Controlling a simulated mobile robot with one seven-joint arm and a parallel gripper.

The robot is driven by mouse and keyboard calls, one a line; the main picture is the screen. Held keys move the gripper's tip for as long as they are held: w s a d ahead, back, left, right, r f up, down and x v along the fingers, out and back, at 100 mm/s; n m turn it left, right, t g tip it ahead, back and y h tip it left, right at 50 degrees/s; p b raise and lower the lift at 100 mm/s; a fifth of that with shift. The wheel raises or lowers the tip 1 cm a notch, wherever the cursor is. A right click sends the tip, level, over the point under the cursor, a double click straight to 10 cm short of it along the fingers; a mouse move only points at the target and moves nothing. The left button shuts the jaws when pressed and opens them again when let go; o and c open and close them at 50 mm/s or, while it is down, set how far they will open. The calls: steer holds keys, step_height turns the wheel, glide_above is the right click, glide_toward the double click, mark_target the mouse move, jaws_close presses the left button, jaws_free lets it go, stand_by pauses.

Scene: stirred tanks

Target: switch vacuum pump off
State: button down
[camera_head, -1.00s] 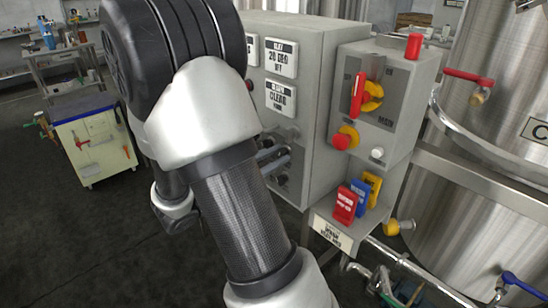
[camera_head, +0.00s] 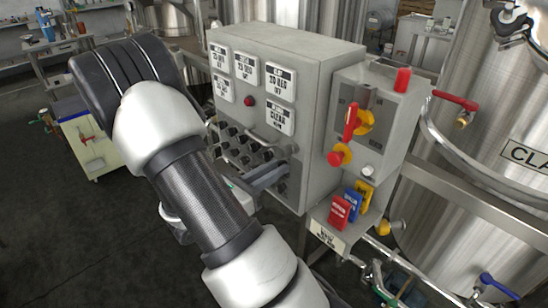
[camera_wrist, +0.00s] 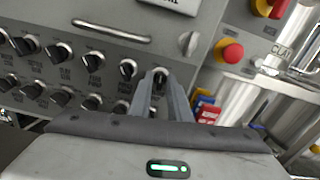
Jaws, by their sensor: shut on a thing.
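A grey control panel (camera_head: 320,75) carries rows of black rotary knobs, which also show in the wrist view (camera_wrist: 92,58). My gripper (camera_wrist: 160,80) points at the panel, at the right end of the upper knob row. Its two fingers are shut on a dark knob (camera_wrist: 159,75), one finger on each side, and partly hide it. In the head view my gripper (camera_head: 284,160) reaches the lower part of the panel, where the fingers hide some knobs. The knob labels are too small to read, so I cannot tell which one is the vacuum pump's.
A metal bar handle (camera_wrist: 112,32) and a silver knob (camera_wrist: 189,43) sit close above the fingers. A red emergency button (camera_head: 338,156) and red main switch (camera_head: 352,120) are on the box at right. Coloured tags (camera_head: 345,205) hang below. Steel tanks (camera_head: 490,130) stand at right.

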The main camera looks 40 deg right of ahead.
steer(key=shift+n+p, duration=2.25)
steer(key=shift+n, duration=0.05)
steer(key=c, duration=1.9)
jaws_free()
steer(key=shift+o, duration=0.2)
steer(key=s+a, duration=0.1)
steer(key=a, duration=1.6)
steer(key=shift+s+a, duration=0.2)
